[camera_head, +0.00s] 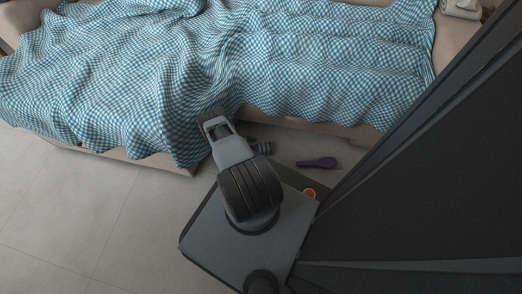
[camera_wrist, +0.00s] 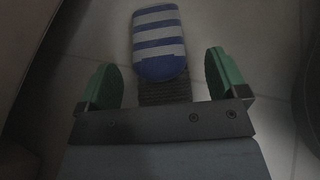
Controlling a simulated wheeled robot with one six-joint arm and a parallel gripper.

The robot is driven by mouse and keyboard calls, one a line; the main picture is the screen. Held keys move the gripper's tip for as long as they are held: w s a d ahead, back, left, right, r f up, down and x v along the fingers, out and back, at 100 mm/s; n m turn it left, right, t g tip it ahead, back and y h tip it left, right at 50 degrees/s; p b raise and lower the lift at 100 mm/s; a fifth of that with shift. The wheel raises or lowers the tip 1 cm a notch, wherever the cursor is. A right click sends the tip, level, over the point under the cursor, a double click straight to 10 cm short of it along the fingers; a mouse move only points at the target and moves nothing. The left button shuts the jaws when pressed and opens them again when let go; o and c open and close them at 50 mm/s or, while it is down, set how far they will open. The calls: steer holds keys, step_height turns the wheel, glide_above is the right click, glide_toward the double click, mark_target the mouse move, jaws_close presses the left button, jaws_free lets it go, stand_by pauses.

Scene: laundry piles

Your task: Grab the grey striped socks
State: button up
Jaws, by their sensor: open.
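A striped sock-like item (camera_wrist: 158,42), pale grey with blue bands and a blue end, lies on the floor in the wrist view. A dark ribbed piece (camera_wrist: 165,92) shows just below it; I cannot tell if it is part of the same item. My gripper (camera_wrist: 161,68) is open, with one green finger on each side of the striped item and gaps to both. In the head view, a small dark striped item (camera_head: 264,147) lies on the floor right of my arm. My gripper's fingertips are hard to make out in that view, by the bed's edge.
A bed or sofa (camera_head: 186,171) under a blue-and-white checked blanket (camera_head: 320,60) fills the back. A dark purple item (camera_head: 317,163) lies on the floor to the right of the striped item. An orange round thing (camera_head: 309,193) shows nearby. The tiled floor at left is clear.

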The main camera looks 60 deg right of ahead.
mark_target(262, 149)
steer(key=shift+x, duration=1.3)
steer(key=c, duration=1)
